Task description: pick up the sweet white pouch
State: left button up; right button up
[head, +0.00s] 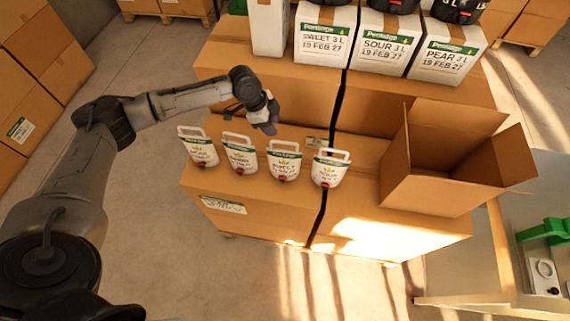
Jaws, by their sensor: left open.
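Several white pouches with handles and red taps stand in a row on a brown carton. The third from the left (284,163) seems to read "SWEET", but its print is small and I cannot be sure. To its left are another white pouch (240,157) and the leftmost pouch (199,150); the rightmost pouch (329,171) is on its other side. My left gripper (268,125) is open and empty, behind and above the row, between the second and third pouches. It appears apart from them. My right gripper is out of view.
An open, empty carton (440,185) stands right of the pouches. White boxes labelled sweet (322,50), sour (382,55) and pear (445,62) stand behind on higher cartons. A bench with a green device (545,231) is at far right. Floor in front is clear.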

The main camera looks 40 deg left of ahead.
pick_arm(q)
send_near(286, 150)
jog(key=shift+w+d+f+p, duration=0.3)
jog(key=shift+w+d+f, duration=0.4)
jog(key=shift+f, duration=0.2)
jog(key=shift+d+f+p, duration=0.2)
jog(key=shift+f+p, duration=0.1)
jog(key=shift+f, duration=0.1)
jog(key=p+x, duration=0.1)
jog(key=x, duration=0.2)
jog(key=shift+d+f, duration=0.1)
jog(key=shift+f, duration=0.05)
jog(key=shift+w+d+f, duration=0.1)
jog(key=shift+d+f, duration=0.05)
jog(key=shift+f, duration=0.35)
jog(key=c, duration=0.6)
grip_shut()
